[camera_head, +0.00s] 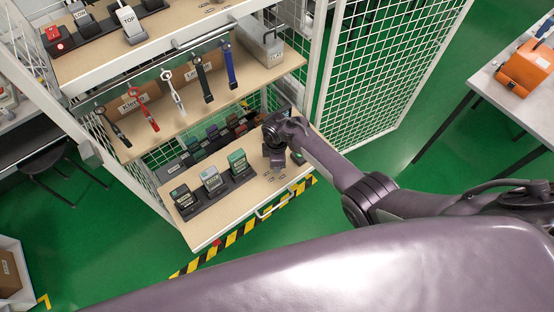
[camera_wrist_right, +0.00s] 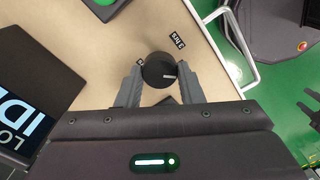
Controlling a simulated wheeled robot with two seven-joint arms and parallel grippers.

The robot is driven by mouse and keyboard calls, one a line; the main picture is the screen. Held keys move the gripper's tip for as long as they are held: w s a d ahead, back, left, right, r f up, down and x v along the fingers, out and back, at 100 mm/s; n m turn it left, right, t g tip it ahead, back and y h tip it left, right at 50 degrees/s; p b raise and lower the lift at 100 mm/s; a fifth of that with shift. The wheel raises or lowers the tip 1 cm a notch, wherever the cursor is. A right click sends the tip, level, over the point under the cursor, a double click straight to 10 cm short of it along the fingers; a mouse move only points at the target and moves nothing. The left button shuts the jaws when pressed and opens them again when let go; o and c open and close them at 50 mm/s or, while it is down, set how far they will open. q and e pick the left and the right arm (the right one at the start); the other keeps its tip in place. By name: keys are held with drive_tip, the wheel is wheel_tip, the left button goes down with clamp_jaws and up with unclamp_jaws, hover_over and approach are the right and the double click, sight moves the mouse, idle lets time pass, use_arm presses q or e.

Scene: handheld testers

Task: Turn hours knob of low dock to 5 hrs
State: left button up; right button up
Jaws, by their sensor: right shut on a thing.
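My right gripper (camera_wrist_right: 160,80) is shut on the knob, one finger on each side. A small printed hours label (camera_wrist_right: 178,37) lies above the knob; its number is hard to read. In the head view my right gripper (camera_head: 277,160) is over the low shelf and hides the knob. The low dock (camera_head: 215,195) holds several testers left of it. My left gripper is not in view.
A dark screen (camera_wrist_right: 38,102) with partly cut-off text is at the left of the wrist view. A white rail handle (camera_head: 270,206) runs along the low shelf's front. Above it, several tools hang from the middle shelf (camera_head: 190,108). A mesh door (camera_head: 380,75) stands open at right.

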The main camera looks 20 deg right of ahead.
drive_tip(key=shift+m, duration=1.3)
drive_tip(key=o, duration=1)
drive_tip(key=shift+p, duration=0.3)
drive_tip(key=shift+r+p, duration=0.45)
drive_tip(key=shift+r, duration=3.45)
